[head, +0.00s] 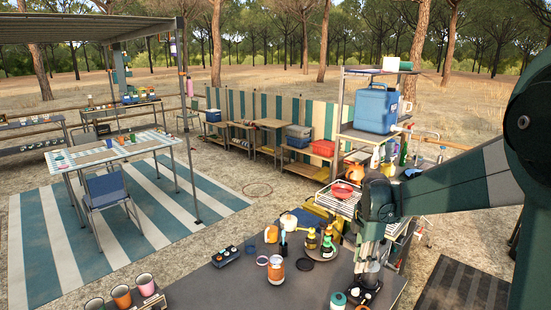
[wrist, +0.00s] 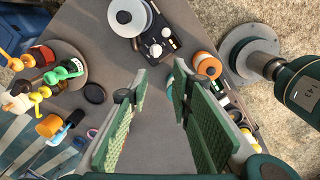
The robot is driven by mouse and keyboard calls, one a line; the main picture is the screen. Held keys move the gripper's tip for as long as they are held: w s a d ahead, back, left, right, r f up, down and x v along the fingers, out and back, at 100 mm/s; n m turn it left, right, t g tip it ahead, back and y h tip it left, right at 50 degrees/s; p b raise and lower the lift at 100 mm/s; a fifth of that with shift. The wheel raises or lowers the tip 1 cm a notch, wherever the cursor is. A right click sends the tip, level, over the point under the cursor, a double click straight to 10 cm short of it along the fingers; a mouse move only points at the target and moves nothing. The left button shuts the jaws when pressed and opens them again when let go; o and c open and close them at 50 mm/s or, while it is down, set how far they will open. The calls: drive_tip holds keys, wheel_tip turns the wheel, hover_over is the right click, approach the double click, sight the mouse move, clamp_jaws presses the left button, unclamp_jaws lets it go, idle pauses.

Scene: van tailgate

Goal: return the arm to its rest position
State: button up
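My gripper (head: 367,268) hangs down over the right part of the dark tabletop in the head view, at the end of my green arm, which reaches in from the right. In the wrist view my gripper (wrist: 158,88) shows two green-padded fingers set well apart. Only bare grey tabletop (wrist: 150,125) shows between them, so it is open and holds nothing. No marker for the rest position shows. Part of the tabletop below my gripper is hidden in the head view.
A dark tabletop (head: 215,290) carries an orange jar (head: 276,270), a tray of bottles (head: 318,246) and a small black rack (head: 226,257). A shelf with a blue cooler (head: 376,108) stands behind my arm. In the wrist view a black appliance (wrist: 158,45) lies beyond my fingertips.

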drive_tip(key=s+a+r+m+t, duration=0.2)
drive_tip(key=s+a+r+m, duration=0.35)
drive_tip(key=s, duration=0.65)
drive_tip(key=s+a+r+m+t, duration=0.25)
drive_tip(key=s+r+m, duration=0.45)
drive_tip(key=s, duration=0.4)
drive_tip(key=s+f+m+t, duration=0.2)
drive_tip(key=s+m, duration=0.4)
drive_tip(key=s, duration=0.2)
drive_tip(key=shift+s+a+f+m, duration=0.15)
drive_tip(key=shift+a+m, duration=0.2)
